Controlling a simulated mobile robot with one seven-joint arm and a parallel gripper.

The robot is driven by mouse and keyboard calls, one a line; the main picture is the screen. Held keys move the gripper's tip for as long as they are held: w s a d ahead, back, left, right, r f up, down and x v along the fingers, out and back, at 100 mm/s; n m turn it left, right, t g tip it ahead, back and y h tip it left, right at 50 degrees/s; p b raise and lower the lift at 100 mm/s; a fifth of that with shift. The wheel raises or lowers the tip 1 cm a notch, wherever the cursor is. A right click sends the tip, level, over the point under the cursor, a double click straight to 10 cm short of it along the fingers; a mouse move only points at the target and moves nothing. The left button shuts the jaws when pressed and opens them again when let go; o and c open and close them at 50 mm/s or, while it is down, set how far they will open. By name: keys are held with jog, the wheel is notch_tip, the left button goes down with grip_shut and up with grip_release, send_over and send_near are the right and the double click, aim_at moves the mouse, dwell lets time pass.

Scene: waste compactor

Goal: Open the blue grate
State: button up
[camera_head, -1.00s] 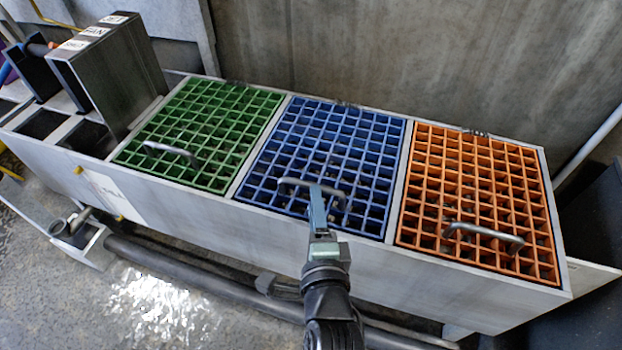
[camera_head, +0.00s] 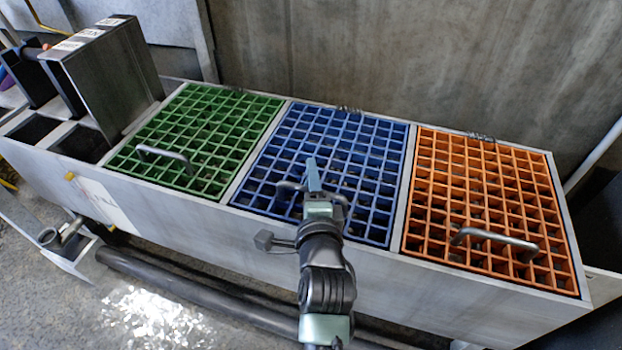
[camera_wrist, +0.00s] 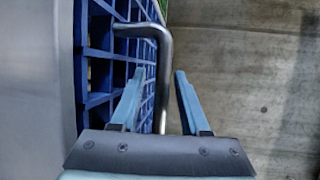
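The blue grate (camera_head: 365,165) lies flat in the middle opening of the long grey bin. Its bent metal handle (camera_head: 289,186) is near the front edge and partly hidden by my gripper (camera_head: 313,175). In the wrist view, the handle (camera_wrist: 163,85) passes between the two light blue fingers of my gripper (camera_wrist: 158,75). The fingers are apart, with a gap visible on the right side of the bar. The left finger looks close to the bar, but I cannot tell if it touches. The blue grate (camera_wrist: 98,60) shows at the left there.
A green grate (camera_head: 205,130) with a handle lies to the left. An orange grate (camera_head: 490,200) with a handle lies to the right. A dark metal box (camera_head: 112,75) stands at the bin's left end. A concrete wall (camera_head: 400,50) rises behind the bin.

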grip_shut()
dwell(1.2)
